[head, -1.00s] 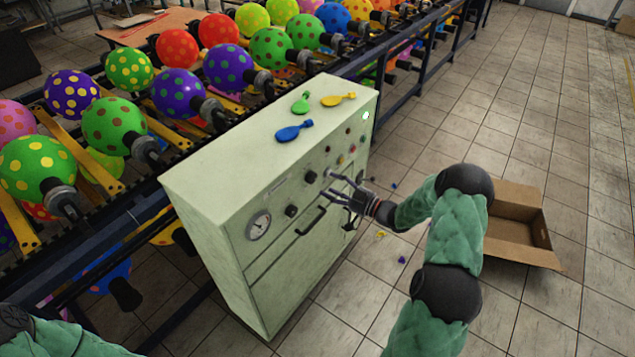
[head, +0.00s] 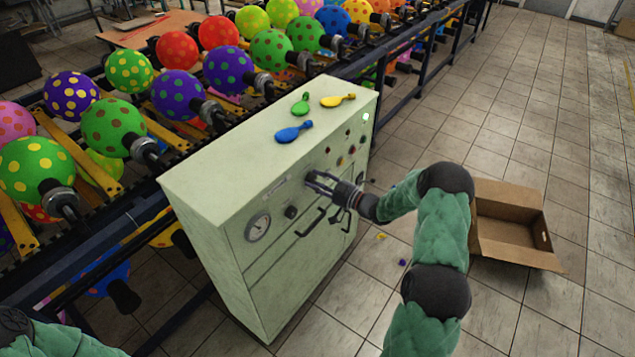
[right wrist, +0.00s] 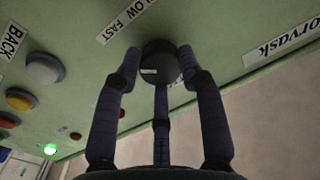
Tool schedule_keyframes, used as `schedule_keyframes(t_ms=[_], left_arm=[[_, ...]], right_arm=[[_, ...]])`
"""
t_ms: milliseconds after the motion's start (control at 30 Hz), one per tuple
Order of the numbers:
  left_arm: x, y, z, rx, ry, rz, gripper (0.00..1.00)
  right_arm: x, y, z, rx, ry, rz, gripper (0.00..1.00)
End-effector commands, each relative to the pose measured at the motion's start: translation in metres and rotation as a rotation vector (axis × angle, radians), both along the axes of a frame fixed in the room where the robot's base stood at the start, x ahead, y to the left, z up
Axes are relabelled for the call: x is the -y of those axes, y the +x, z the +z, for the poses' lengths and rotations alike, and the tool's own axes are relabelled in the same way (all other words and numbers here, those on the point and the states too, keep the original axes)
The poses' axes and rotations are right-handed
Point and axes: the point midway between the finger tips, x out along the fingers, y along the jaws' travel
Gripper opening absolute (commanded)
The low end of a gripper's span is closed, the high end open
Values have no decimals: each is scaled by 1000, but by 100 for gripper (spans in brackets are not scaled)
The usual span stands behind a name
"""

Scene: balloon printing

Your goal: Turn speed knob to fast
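The pale green control cabinet (head: 235,175) stands in the middle of the head view. Its black speed knob (right wrist: 158,62) shows in the right wrist view, beside a label (right wrist: 125,22) that reads "LOW FAST", its start cut off. My right gripper (head: 312,180) is at the cabinet front, its fingers closed in around this knob; it also shows in the right wrist view (right wrist: 160,70). The fingertips sit against the knob's sides, with the third finger below. My left gripper is out of view; only a part of my left arm shows at the lower left.
Another black knob (head: 291,212) and a gauge (head: 258,227) are left of my gripper. A black handle (head: 311,222) lies just below it. Deflated balloons (head: 294,131) lie on top. An open cardboard box (head: 512,225) is on the floor at right.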

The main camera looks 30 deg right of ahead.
Motion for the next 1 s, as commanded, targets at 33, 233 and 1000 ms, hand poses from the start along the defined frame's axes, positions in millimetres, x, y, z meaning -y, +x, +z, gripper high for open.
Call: schedule_keyframes(t_ms=[33, 233, 1000], left_arm=[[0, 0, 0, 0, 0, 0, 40], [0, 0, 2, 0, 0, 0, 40], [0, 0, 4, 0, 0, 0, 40]], right_arm=[[0, 0, -1, -1, 0, 0, 7], [-1, 0, -1, -17, 34, 1, 7], [0, 0, -1, -41, 97, 1, 63]])
